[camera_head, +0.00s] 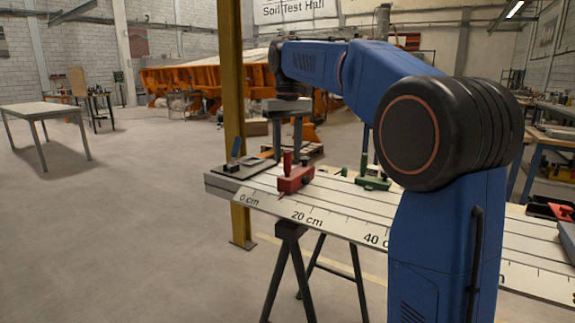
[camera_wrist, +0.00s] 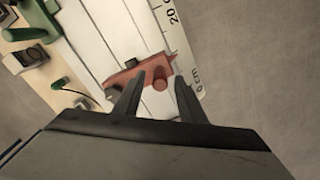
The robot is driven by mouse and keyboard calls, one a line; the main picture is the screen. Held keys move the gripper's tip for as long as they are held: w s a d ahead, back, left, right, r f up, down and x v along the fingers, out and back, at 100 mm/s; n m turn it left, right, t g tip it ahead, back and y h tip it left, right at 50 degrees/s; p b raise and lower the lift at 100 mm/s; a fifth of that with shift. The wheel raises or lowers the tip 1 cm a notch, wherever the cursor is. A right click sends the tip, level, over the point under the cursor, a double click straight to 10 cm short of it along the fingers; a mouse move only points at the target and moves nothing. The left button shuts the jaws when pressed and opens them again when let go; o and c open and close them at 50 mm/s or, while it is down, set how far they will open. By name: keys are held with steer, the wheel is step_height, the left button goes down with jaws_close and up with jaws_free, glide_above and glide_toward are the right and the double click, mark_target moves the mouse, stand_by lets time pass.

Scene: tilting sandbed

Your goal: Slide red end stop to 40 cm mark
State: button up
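The red end stop (camera_head: 296,180) sits on the pale slotted board (camera_head: 340,217), between its 0 cm and 20 cm marks. An upright red handle rises from the stop. The 40 cm label (camera_head: 376,238) is further right, partly hidden by my arm. My gripper (camera_head: 287,150) points down over the board, behind and above the stop. In the wrist view my gripper (camera_wrist: 155,88) is open. The red end stop (camera_wrist: 138,74) and its round handle show just beyond and between the fingertips. Nothing is held; I cannot tell whether a finger touches the stop.
A green block (camera_head: 373,180) sits on the board right of the red stop. A yellow post (camera_head: 233,110) stands beside that end.

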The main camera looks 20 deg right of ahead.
mark_target(288, 177)
steer(key=shift+f, duration=2.1)
jaws_close()
